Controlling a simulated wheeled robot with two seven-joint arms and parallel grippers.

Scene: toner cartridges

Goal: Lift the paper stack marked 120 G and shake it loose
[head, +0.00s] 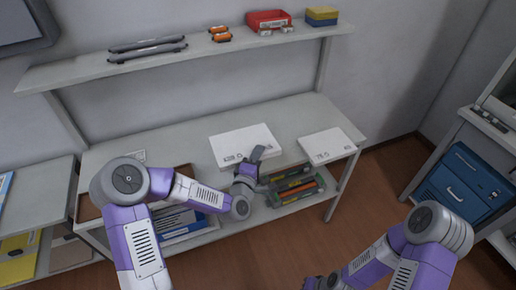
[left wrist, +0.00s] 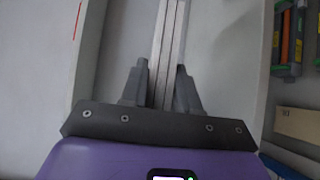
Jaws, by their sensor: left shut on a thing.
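A white paper stack (head: 240,143) is at the middle front of the work table; the small print on its front edge is hard to read. My left gripper (head: 257,156) is at its front right edge. In the left wrist view my left gripper (left wrist: 161,85) is shut on the paper stack (left wrist: 171,35), which shows edge-on between the two fingers. I cannot tell whether the stack is clear of the table. Another white stack (head: 325,144), with a mark like 75 G, lies to the right. My right arm is at lower right, its fingers out of view.
The work table (head: 180,137) has bare room behind the stacks. Its lower shelf holds toner cartridges (head: 295,186). A wall shelf (head: 100,69) above carries grey rollers, orange parts, a red bin (head: 268,19) and yellow-blue boxes (head: 321,16). A blue case (head: 455,182) stands at right.

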